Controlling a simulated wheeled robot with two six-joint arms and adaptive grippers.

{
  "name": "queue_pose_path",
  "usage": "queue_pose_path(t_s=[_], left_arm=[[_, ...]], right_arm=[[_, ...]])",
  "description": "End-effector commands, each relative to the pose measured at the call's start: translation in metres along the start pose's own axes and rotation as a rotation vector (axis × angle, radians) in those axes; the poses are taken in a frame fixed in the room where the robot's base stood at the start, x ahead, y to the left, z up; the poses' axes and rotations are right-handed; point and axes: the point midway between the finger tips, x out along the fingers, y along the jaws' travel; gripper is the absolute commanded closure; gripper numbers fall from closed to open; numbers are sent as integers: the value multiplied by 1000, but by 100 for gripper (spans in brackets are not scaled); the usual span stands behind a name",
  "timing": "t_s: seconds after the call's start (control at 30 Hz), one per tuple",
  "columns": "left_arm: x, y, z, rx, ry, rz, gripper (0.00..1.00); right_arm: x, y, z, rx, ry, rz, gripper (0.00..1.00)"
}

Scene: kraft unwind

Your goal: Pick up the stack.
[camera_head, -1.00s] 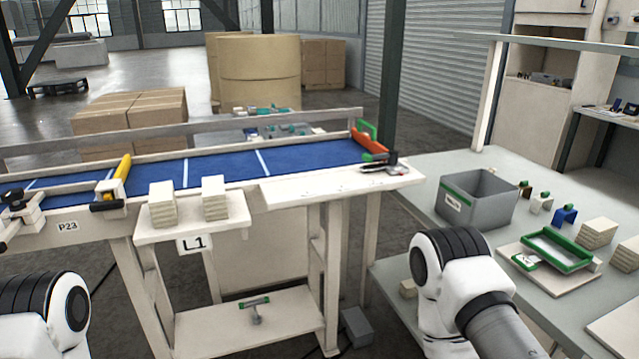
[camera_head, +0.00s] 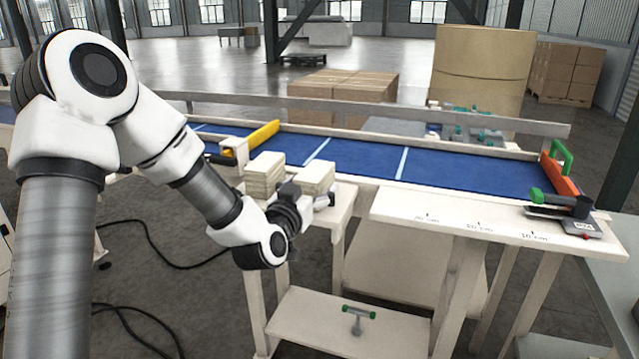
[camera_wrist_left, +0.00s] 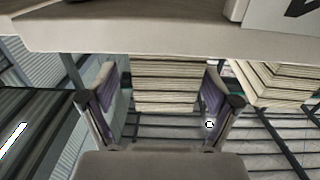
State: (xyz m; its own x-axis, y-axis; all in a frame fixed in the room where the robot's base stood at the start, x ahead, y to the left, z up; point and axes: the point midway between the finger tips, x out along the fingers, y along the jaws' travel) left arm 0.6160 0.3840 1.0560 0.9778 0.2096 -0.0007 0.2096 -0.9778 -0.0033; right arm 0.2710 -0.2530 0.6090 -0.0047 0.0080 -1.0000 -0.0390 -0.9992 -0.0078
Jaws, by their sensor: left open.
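Two pale stacks of flat layers stand side by side on the small white shelf (camera_head: 345,212) in front of the blue conveyor. My left gripper (camera_head: 308,198) is at the front of the right stack (camera_head: 317,175), and partly hides it. The left stack (camera_head: 265,172) stands just left of the gripper. In the left wrist view the jaws are open, with one finger on each side of a stack (camera_wrist_left: 167,85) and a gap at both sides. The other stack (camera_wrist_left: 278,85) shows to the right, outside the fingers. My right gripper is out of view.
The blue conveyor (camera_head: 450,168) with its rail runs behind the shelf. A yellow bar (camera_head: 258,140) lies across it at left. A white ledge (camera_head: 480,222) with a green-handled tool (camera_head: 565,210) is at right. A lower shelf holds another green-handled tool (camera_head: 358,315).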

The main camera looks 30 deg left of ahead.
Motion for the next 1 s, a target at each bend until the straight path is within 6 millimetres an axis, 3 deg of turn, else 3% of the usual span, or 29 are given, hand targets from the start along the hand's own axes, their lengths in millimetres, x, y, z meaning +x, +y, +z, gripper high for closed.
queue_pose_path(t_s=[0.2, 0.43, 0.47, 0.6, 0.63, 1.0], left_arm=[[37, -3, -4, 0, -1, 0, 12], [41, -2, -2, -1, -3, 1, 12], [41, -2, -2, -1, -3, 1, 16], [41, -2, -2, -1, -3, 1, 66], [41, -2, -2, -1, -3, 1, 74], [40, -2, -2, -2, -3, 1, 75]], right_arm=[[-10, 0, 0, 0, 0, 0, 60], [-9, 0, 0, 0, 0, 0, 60], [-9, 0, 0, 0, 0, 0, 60], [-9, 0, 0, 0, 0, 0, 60], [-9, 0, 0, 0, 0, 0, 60], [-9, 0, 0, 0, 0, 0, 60]])
